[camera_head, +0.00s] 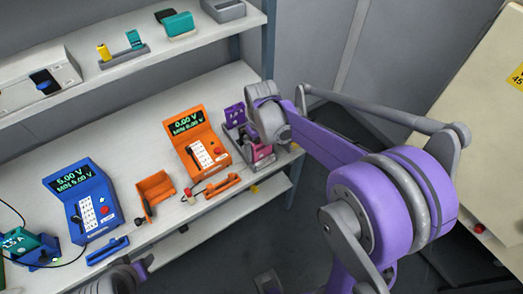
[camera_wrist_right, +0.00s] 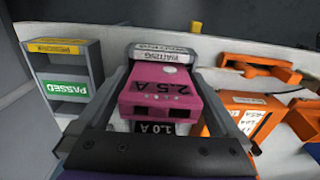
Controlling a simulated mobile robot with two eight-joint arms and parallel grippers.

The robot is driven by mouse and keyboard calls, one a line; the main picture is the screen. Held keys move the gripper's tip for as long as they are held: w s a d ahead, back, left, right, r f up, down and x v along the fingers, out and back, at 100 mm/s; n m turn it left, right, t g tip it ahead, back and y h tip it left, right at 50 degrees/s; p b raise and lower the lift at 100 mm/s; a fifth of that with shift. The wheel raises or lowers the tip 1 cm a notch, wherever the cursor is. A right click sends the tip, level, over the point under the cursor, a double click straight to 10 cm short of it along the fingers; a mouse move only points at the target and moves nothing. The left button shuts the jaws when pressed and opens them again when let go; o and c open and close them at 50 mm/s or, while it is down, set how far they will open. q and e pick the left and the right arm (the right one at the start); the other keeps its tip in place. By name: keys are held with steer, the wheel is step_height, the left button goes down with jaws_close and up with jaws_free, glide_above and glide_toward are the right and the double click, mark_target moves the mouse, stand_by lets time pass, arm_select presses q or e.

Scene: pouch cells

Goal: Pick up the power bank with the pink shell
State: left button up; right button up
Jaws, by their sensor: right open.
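The pink power bank (camera_wrist_right: 165,90), marked 2.5 A, lies in the middle of the right wrist view. It sits in front of a grey holder labelled WAITING (camera_wrist_right: 165,53). In the head view the pink shell (camera_head: 263,154) shows small beside my right wrist. My left gripper (camera_head: 128,272) is at the bottom, partly cut off; its jaws are unclear.
An orange meter (camera_head: 196,143) stands left of the pink shell, with an orange tray (camera_head: 155,190) and a blue meter (camera_head: 85,203) further left. A small rack with a green PASSED label (camera_wrist_right: 66,89) stands left in the wrist view. A shelf (camera_head: 130,62) hangs above the bench.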

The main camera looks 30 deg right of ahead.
steer(key=c, duration=1.2)
steer(key=shift+o, duration=0.2)
steer(key=shift+r, duration=0.15)
